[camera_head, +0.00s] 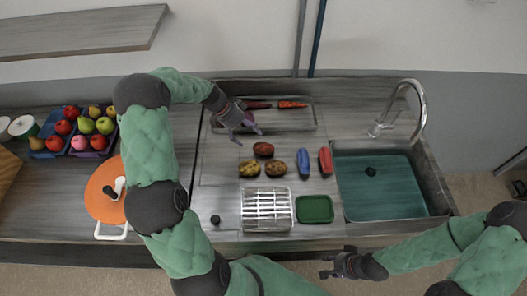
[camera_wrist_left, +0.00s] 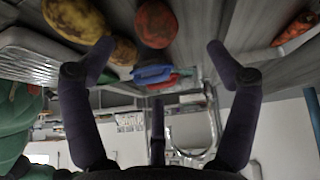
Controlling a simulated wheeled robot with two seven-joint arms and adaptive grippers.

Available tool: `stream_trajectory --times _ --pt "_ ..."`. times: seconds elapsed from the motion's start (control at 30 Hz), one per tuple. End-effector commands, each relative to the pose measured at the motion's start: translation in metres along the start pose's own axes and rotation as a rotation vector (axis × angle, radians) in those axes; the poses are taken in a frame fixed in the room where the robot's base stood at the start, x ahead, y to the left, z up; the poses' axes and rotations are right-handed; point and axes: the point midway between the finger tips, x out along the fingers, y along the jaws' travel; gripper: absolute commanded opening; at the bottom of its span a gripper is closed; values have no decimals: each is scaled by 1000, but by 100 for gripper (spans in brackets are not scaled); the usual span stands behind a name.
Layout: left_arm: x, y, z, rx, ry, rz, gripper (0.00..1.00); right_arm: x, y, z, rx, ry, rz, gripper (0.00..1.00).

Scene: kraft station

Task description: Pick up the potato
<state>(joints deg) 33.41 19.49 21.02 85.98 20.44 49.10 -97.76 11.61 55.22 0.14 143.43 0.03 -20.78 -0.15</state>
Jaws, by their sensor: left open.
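Three potato-like lumps lie close together on the counter: a reddish-brown one (camera_head: 263,149) at the back, a yellow-brown one (camera_head: 249,169) at front left and a brown one (camera_head: 276,168) at front right. In the left wrist view the reddish one (camera_wrist_left: 155,24), the yellow one (camera_wrist_left: 72,18) and the brown one (camera_wrist_left: 123,52) show at the top. My left gripper (camera_head: 246,134) is open and empty, just behind the reddish lump, its fingers (camera_wrist_left: 158,52) spread apart. My right gripper (camera_head: 328,266) is empty in front of the counter edge, its fingers apart.
A tray (camera_head: 285,121) with carrots lies behind. A blue item (camera_head: 304,163) and a red item (camera_head: 326,161) lie to the right, before the sink (camera_head: 380,187). A white rack (camera_head: 267,208) and green tray (camera_head: 314,209) stand in front. An orange pot (camera_head: 104,195) stands left.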

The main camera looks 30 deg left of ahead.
Motion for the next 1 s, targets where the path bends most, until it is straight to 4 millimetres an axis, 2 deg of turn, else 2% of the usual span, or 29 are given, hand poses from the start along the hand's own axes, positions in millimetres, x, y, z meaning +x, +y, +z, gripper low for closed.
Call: stream_trajectory --times 0.2,0.47,0.73,1.0 --pt "33 1 0 -1 -1 4 88 0 0 0 0 1 0 40" --pt "50 2 0 0 -1 3 88 -1 0 0 0 0 0 40" --pt "86 5 0 -1 -1 3 88 -2 -1 0 0 0 0 40" --pt "96 4 0 0 -1 0 88 -2 -1 0 0 0 0 40"
